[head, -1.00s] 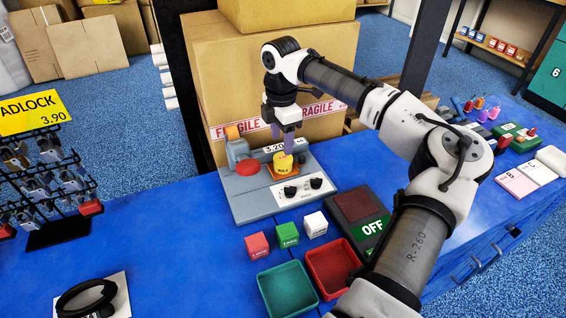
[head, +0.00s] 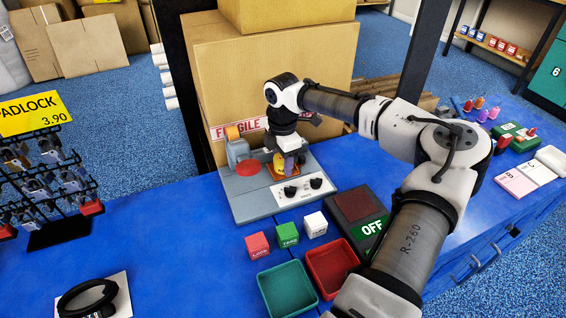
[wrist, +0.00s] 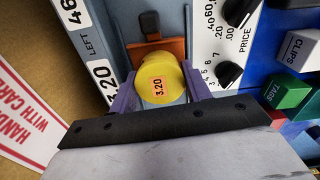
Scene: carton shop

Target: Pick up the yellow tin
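The yellow tin (head: 290,166) stands on the orange plate (head: 278,174) of the grey pricing machine. In the wrist view the tin (wrist: 160,82) shows its round top with an orange 3.20 label. My gripper (head: 287,160) is lowered over it, with one purple finger on each side of the tin, as the wrist view (wrist: 160,90) also shows. The fingers lie close along its sides, but I cannot tell whether they press on it. The gripper hides much of the tin in the head view.
The machine's base (head: 247,208) has a dial panel (head: 303,189) in front of the tin. A big carton (head: 228,85) stands close behind. Small red, green and white cubes (head: 288,235), two trays (head: 287,288) and an OFF pad (head: 360,206) lie nearer. A padlock rack (head: 50,190) stands left.

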